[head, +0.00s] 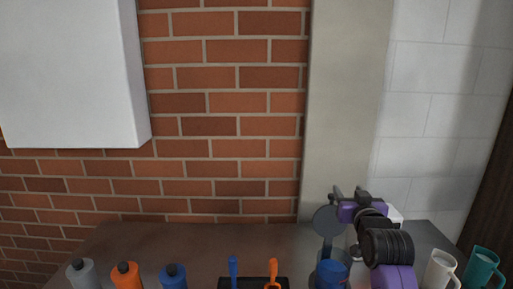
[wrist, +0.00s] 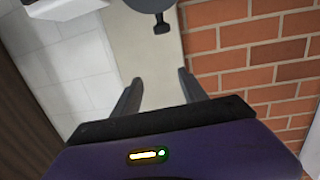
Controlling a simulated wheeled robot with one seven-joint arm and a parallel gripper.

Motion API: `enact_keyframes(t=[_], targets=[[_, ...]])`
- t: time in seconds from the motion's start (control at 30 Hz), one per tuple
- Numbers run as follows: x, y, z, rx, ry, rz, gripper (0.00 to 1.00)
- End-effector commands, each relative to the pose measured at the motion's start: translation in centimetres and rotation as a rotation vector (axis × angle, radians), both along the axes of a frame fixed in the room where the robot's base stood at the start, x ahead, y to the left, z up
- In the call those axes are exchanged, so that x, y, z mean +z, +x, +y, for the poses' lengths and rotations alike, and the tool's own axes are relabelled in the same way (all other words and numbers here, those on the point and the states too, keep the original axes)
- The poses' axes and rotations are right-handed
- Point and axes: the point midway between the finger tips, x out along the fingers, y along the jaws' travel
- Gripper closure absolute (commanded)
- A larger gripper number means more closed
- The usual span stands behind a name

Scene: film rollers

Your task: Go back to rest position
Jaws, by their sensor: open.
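My gripper (head: 349,196) is raised above the right part of the table (head: 200,243) in the head view, on my purple and black arm. In the wrist view my gripper (wrist: 160,78) is open, with its two dark fingers apart. Nothing is between them, and the pale wall column (wrist: 153,60) shows through the gap.
A grey bottle (head: 82,274), an orange bottle (head: 126,275) and a blue bottle (head: 173,276) stand front left. A dark holder (head: 252,283) has blue and orange handles. A dark round-headed object (head: 327,220), blue container (head: 331,274), white mug (head: 440,270) and teal mug (head: 484,268) are right.

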Motion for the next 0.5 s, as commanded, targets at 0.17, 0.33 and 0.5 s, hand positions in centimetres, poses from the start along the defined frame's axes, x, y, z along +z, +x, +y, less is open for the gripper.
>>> enact_keyframes(t=[0.17,0.33,0.5], targets=[[-4.6,-6.0,0.7,0.002,-0.012,-0.078,0.50],[-7.9,-12.3,1.4,0.010,-0.018,-0.139,0.50],[-10.5,-19.1,2.2,0.020,-0.023,-0.179,0.50]])
